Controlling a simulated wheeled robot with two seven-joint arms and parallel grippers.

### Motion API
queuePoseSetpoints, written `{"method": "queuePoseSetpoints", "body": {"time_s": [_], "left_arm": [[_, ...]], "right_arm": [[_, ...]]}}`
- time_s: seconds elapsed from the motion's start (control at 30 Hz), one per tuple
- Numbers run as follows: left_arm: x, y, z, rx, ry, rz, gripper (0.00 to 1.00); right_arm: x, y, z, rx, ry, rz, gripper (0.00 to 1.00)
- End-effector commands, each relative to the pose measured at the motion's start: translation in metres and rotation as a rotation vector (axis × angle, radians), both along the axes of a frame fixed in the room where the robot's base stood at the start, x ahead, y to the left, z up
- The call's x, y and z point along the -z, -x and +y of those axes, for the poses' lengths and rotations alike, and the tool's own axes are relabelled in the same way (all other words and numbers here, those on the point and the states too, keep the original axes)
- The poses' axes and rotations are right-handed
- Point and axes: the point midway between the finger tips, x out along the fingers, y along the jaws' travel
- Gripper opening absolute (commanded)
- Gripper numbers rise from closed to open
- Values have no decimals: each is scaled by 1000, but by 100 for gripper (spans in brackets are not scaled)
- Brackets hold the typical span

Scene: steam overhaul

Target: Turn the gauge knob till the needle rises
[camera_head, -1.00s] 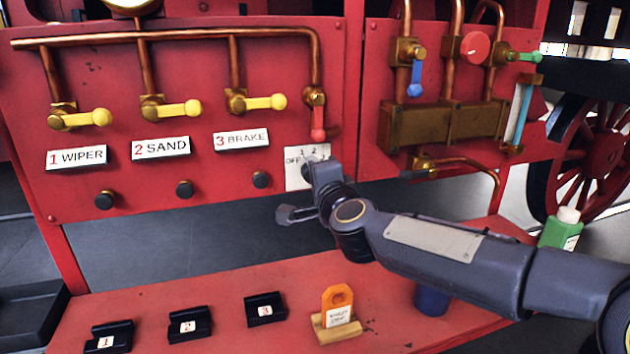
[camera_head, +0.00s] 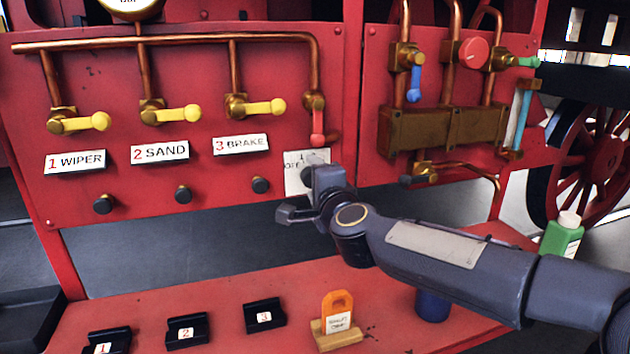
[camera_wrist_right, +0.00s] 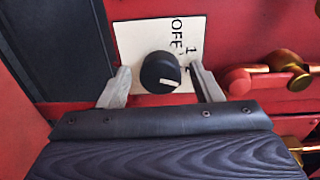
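The gauge knob (camera_wrist_right: 160,72) is a round black knob with a white pointer mark, on a white plate (camera_wrist_right: 130,42) lettered OFF and 1. My right gripper (camera_wrist_right: 161,80) is open around it, one finger on each side, with gaps between the fingers and the knob. In the head view, the right gripper (camera_head: 312,178) covers the knob and part of the plate (camera_head: 292,180). The gauge (camera_head: 131,6) is cut off at the top edge; its needle is not visible. My left gripper is not in view.
A red-handled valve (camera_head: 317,128) sits just above the plate; its red handle (camera_wrist_right: 240,80) is close to the right finger in the wrist view. Yellow levers (camera_head: 180,114) and black knobs (camera_head: 183,195) lie left. An orange tag on a stand (camera_head: 337,310) and a green bottle (camera_head: 562,236) are below and right.

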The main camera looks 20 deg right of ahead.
Motion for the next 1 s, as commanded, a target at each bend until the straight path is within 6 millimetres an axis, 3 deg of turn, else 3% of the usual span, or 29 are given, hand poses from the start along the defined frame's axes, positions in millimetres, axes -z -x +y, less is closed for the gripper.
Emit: {"method": "queuePoseSetpoints", "body": {"time_s": [0.33, 0.7, 1.0], "left_arm": [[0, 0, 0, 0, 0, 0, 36], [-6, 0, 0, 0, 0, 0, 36], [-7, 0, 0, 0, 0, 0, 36]], "right_arm": [[-1, 5, 0, -1, 1, -2, 59], [-5, 64, -2, 0, 0, -3, 59], [-3, 79, -2, 0, 0, -1, 59]]}}
